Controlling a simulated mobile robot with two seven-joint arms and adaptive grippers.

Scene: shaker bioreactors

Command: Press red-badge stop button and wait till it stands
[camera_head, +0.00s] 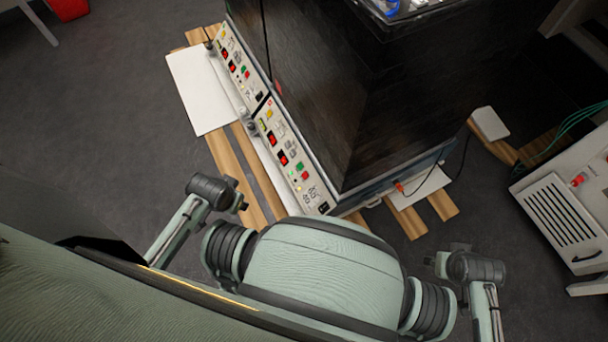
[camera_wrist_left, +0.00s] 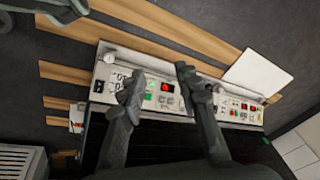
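Two control panels run along the front of black shaker cabinets. The near panel (camera_head: 292,160) has a red display (camera_head: 283,158), a red button (camera_head: 299,166), a green button (camera_head: 303,176) and a lit lamp. The far panel (camera_head: 237,66) has similar controls. A small red badge (camera_head: 278,88) shows on the black side by the panels' junction. In the left wrist view, my left gripper (camera_wrist_left: 157,78) has its dark fingers apart and empty, over the left-hand panel (camera_wrist_left: 140,88). Contact cannot be told. My right gripper (camera_head: 440,260) is right of the cabinet, away from the panels; its fingers are unclear.
Wooden slats (camera_head: 232,163) and a white sheet (camera_head: 200,90) lie in front of the panels. A white vented machine (camera_head: 560,215) with a red knob (camera_head: 578,180) stands at right. A cable hangs at the cabinet's right side. Grey floor is open at left.

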